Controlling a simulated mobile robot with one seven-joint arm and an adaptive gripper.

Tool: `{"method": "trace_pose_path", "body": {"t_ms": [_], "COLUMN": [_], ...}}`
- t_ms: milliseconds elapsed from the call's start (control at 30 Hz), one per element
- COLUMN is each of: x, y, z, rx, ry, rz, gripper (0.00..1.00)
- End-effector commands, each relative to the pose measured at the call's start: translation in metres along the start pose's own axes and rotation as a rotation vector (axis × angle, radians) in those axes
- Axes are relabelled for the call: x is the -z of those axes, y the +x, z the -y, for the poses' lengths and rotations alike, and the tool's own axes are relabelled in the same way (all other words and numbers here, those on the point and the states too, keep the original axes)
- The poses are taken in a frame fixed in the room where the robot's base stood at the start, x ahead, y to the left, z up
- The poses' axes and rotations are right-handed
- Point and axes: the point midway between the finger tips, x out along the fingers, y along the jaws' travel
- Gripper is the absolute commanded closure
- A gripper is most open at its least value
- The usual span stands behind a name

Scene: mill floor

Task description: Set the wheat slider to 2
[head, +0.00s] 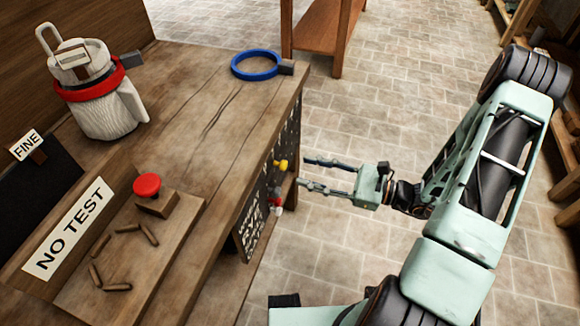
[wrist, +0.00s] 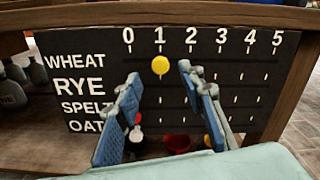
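The slider board (wrist: 255,100) is dark, with rows WHEAT, RYE, SPELT and OAT and columns 0 to 5. It hangs on the side of the wooden bench, seen edge-on in the head view. The yellow wheat knob (wrist: 160,65) stands under 1 in the top row. It also shows in the head view (head: 282,164), just off the fingertips. My gripper (head: 304,172) is open and empty, facing the board. In the wrist view its blue-padded fingers (wrist: 158,75) reach toward either side of the knob; I see no contact.
A red knob (wrist: 137,118) and a white knob (wrist: 137,135) sit low on the board, near the left finger. The bench top (head: 190,90) bears a jug (head: 105,110), a blue ring (head: 256,65) and a red button (head: 147,185). Floor around my arm is clear.

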Motion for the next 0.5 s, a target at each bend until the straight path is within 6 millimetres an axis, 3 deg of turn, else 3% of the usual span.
{"method": "trace_pose_path", "body": {"t_ms": [200, 500], "x": [0.0, 0.0], "y": [0.038, 0.056], "z": [-0.001, 0.0], "rx": [-0.003, 0.0], "ry": [-0.003, -0.003], "rz": [0.001, -0.002], "gripper": [0.64, 0.64]}}
